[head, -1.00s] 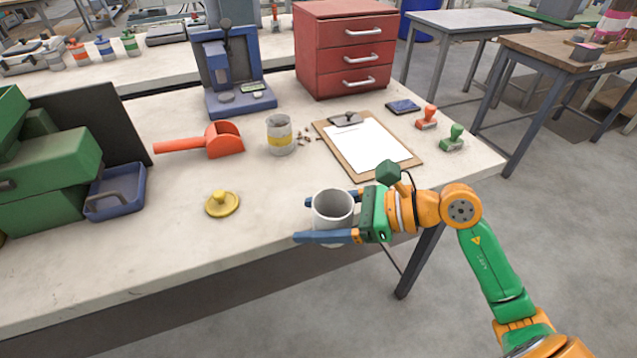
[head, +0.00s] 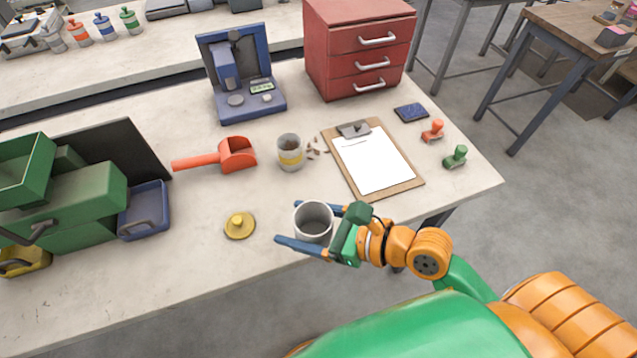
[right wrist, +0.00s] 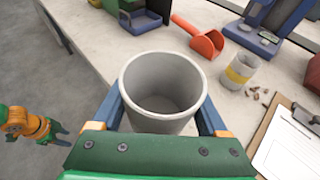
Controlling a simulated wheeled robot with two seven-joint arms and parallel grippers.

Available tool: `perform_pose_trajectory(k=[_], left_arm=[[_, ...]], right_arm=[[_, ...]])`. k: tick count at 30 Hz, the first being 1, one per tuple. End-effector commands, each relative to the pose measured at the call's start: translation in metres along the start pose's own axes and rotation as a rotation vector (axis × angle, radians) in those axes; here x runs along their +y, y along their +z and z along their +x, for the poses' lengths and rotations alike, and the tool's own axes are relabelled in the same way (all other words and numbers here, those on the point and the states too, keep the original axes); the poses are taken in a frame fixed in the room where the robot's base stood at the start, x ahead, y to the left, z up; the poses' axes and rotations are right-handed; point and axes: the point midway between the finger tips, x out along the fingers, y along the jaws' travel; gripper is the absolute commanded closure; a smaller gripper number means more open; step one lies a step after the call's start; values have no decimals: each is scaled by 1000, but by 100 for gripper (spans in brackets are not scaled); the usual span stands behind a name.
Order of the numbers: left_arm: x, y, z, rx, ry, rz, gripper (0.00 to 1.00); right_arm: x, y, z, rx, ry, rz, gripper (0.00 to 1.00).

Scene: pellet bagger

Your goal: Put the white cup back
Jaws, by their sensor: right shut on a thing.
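The white cup (head: 313,221) is upright at the front edge of the workbench in the head view. My right gripper (head: 308,228) is shut on it, one finger on each side. In the right wrist view the cup (right wrist: 163,90) fills the middle between the blue fingers, and its inside looks empty. I cannot tell whether its base touches the bench. In the right wrist view my left gripper (right wrist: 62,135) shows at the left edge, off the bench; I cannot tell whether it is open.
A yellow knobbed lid (head: 239,226) lies left of the cup. A yellow-banded cup (head: 290,152) with brown pellets beside it, a red scoop (head: 222,156) and a clipboard (head: 408,184) lie behind. Green bins (head: 88,195) stand at left. The bench's front left is clear.

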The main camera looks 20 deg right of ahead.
Motion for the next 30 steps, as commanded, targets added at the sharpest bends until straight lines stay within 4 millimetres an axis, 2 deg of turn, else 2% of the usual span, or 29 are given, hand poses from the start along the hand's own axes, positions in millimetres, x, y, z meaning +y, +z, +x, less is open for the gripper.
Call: perform_pose_trajectory(k=[1,4,6,8,14,18,24,27,30], left_arm=[[0,-2,-22,-1,0,0,50],[0,-2,-32,-1,0,0,50],[0,-2,-31,-1,0,0,50],[0,-2,-29,-2,0,0,50],[0,0,-15,-3,1,0,50],[1,2,6,-2,1,0,50],[1,2,19,-1,1,0,50],[1,2,21,-1,1,0,50],[1,2,22,0,1,0,50]], right_arm=[[7,22,-5,-2,3,-2,84],[17,34,-3,-2,3,0,84],[14,32,1,1,2,-4,84],[0,26,7,4,-1,-6,84],[-65,1,35,5,-6,-4,84],[-94,-31,56,2,-4,2,84],[-115,-50,70,0,-3,1,84],[-116,-67,77,2,-1,5,84],[-115,-76,80,1,0,2,84]])
